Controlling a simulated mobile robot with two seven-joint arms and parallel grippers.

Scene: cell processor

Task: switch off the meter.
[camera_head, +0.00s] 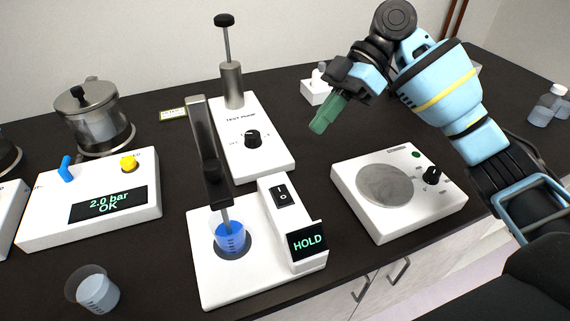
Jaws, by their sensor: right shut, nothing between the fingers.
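The meter (209,278) is a white device at the front centre of the bench. Its display (307,241) reads HOLD. A black rocker switch (283,196) marked I and O sits on the raised block behind the display. A dark probe arm reaches down into a beaker of blue liquid (230,237) on its base. My right gripper (322,125) has green fingers, shut and empty. It is in the air behind and to the right of the meter, apart from the switch. My left gripper is not in view.
A test pump (262,165) with a knob stands behind the meter. A round-plate device with a dial (385,222) is to the right. A pressure unit showing 2.0 bar OK (108,204) is left. A loose beaker (93,290) stands front left. A glass-walled pot (94,124) is behind.

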